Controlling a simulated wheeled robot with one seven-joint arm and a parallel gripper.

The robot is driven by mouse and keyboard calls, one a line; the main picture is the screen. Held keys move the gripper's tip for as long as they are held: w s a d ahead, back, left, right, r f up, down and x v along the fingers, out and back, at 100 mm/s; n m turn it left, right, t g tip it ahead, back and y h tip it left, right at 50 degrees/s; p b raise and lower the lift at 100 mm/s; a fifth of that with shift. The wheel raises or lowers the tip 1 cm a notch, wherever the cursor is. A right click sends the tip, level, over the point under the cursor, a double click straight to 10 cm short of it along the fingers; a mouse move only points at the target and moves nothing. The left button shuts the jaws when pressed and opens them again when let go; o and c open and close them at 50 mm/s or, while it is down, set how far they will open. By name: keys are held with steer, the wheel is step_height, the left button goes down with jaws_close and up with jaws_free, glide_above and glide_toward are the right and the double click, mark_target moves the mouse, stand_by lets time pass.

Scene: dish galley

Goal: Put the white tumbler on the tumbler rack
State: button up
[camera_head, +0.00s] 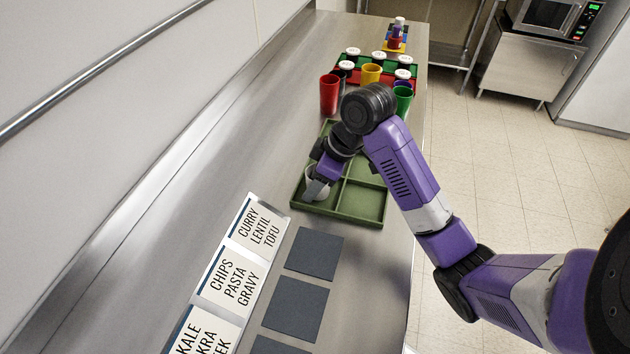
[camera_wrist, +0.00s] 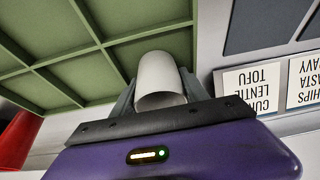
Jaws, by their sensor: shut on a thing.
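My gripper (camera_head: 317,191) is shut on the white tumbler (camera_wrist: 160,78). Its fingers lie on either side of the tumbler in the wrist view. In the head view the tumbler (camera_head: 314,179) is partly hidden by my gripper. It is at the near left compartment of a green tray with dividers (camera_head: 345,214), which may be the tumbler rack. The tray also fills the upper left of the wrist view (camera_wrist: 97,45). I cannot tell whether the tumbler touches the tray floor or hangs above it.
A red tumbler (camera_head: 329,94), a yellow one (camera_head: 371,75) and a green one (camera_head: 403,102) stand beyond the tray, among white-topped items. Menu cards (camera_head: 230,275) and dark square mats (camera_head: 315,251) lie nearer on the steel counter. A wall runs along the left.

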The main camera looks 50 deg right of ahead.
steer(key=o, duration=1.1)
steer(key=shift+f, duration=0.1)
